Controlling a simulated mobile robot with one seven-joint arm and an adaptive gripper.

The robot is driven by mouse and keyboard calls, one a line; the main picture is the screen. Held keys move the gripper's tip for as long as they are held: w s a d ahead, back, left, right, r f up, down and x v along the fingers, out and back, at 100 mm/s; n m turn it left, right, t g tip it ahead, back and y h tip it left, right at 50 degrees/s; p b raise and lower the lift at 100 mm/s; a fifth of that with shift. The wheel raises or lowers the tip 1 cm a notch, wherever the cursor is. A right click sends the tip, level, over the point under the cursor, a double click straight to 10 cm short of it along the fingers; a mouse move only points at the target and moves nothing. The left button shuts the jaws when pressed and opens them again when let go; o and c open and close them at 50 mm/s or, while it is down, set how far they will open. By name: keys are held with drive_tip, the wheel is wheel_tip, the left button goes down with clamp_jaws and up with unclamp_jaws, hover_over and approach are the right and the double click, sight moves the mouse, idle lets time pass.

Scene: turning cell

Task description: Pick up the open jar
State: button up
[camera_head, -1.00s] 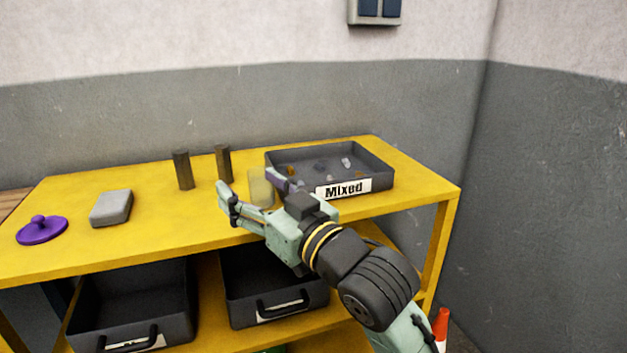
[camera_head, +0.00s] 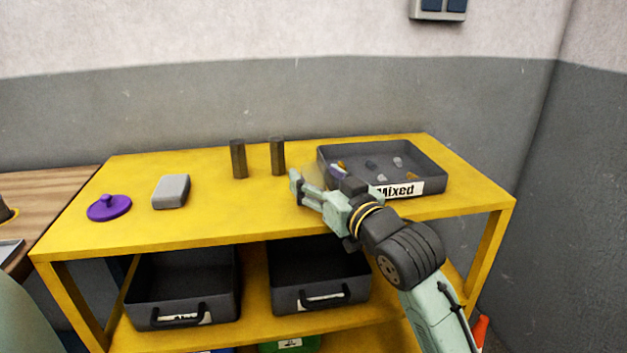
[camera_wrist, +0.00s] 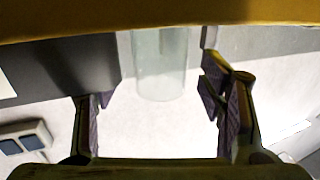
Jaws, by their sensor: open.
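The open jar (camera_head: 314,176) is a clear, faintly tinted glass standing on the yellow bench top (camera_head: 225,215), left of the Mixed tray. My gripper (camera_head: 316,184) is open, with its fingers reaching around the jar and partly hiding it in the head view. In the wrist view the jar (camera_wrist: 160,65) shows upside down between the two fingers of my gripper (camera_wrist: 160,108). Clear gaps show on both sides of it. A purple knobbed lid (camera_head: 110,207) lies far left on the bench.
The dark Mixed tray (camera_head: 432,171) with small parts stands close at the right. Two dark posts (camera_head: 238,160) (camera_head: 277,157) stand behind and left of the jar. A grey block (camera_head: 171,191) lies farther left. The front middle of the bench top is clear.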

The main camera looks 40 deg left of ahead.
drive_tip(key=shift+x, duration=0.85)
drive_tip(key=shift+c, duration=0.3)
drive_tip(key=c, duration=1.1)
